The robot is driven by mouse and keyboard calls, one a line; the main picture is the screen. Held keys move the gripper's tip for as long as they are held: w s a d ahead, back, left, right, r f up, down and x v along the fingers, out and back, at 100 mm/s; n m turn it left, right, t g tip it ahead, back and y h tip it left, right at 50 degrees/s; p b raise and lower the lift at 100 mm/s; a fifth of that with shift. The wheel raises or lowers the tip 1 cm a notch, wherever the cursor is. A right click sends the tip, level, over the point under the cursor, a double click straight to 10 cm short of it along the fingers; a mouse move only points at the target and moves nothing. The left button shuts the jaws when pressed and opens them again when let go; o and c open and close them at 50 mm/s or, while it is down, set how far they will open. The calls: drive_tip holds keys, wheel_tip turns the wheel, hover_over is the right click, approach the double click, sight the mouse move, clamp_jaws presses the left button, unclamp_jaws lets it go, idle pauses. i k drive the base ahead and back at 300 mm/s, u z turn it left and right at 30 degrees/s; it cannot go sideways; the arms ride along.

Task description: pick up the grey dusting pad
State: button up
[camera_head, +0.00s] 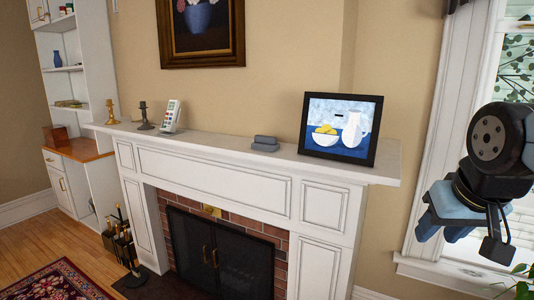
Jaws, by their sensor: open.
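The grey dusting pad (265,144) lies on the white mantelpiece (225,143), a small block with a raised top part. It sits between a white handset on its stand and a framed picture. My gripper (440,228) is at the right edge of the view, in front of the window, well to the right of the pad and apart from it. It is open, and I see nothing held in it. Its fingers are seen partly from behind.
The framed still-life picture (341,128) stands right of the pad. The white handset (171,116), a dark candlestick (144,117) and a brass candlestick (111,113) stand to the left. Fire tools (122,240) stand beside the fireplace (220,250). Bare mantel lies on both sides of the pad.

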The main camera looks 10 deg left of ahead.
sight(263, 142)
drive_tip(key=k, duration=0.55)
drive_tip(key=u, duration=0.5)
drive_tip(key=i, duration=0.85)
drive_tip(key=u, duration=0.35)
drive_tip(key=i, duration=1.05)
drive_tip(key=z, duration=0.35)
